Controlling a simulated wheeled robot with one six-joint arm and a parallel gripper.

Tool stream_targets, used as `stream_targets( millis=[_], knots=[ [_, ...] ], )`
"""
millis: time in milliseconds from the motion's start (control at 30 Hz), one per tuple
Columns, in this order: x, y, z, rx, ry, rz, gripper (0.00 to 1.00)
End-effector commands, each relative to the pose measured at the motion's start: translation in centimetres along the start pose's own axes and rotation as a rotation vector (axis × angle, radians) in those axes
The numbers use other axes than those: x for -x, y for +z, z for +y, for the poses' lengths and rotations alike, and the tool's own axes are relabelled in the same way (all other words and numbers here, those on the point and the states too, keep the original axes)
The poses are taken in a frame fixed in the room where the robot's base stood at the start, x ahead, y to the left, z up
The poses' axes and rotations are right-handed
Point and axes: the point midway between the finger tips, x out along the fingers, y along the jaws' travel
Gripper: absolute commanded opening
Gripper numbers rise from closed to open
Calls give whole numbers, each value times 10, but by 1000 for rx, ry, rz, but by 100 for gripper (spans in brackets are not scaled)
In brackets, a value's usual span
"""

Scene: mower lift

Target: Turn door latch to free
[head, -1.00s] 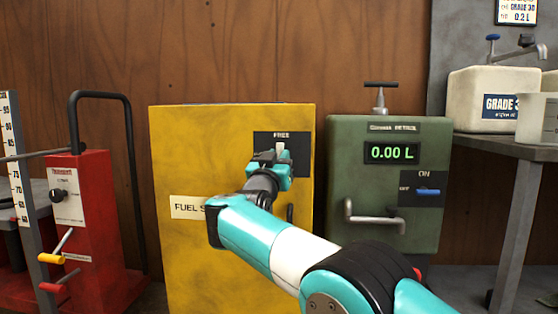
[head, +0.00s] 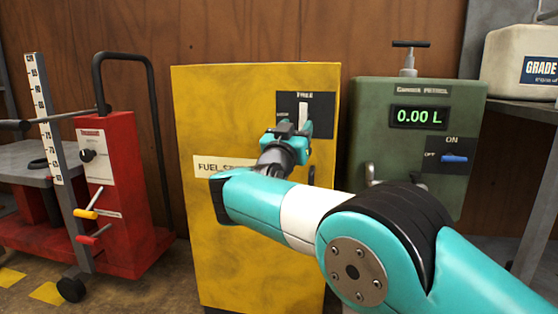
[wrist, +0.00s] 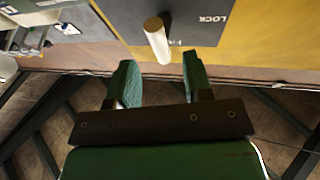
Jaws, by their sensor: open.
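The yellow fuel store cabinet (head: 250,240) stands against the wall. On its upper right is a dark latch plate (head: 322,105) with FREE at the top and a second label at its left. The pale latch lever (head: 303,117) stands about upright, pointing to FREE. My gripper (head: 286,130) is just in front of the plate, below and left of the lever's tip, hiding the plate's lower left. In the wrist view the lever (wrist: 157,42) is beyond the open green fingers (wrist: 160,78), apparently not gripped. LOCK reads upside down on the plate (wrist: 205,22).
The green petrol dispenser (head: 368,95) stands close on the right, reading 0.00 L. The red lift unit (head: 110,220) with its black hoop handle is on the left. A bench (head: 530,150) with a pale can (head: 510,65) is at far right.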

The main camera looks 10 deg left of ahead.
Motion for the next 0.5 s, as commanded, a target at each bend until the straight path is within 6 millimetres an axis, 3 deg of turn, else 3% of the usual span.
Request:
stream_targets(
  millis=[267, 500],
  knots=[
    [76, 4, 0, 0, -4, 2, 46],
    [92, 7, 0, -4, 1, 4, 46]
  ],
)
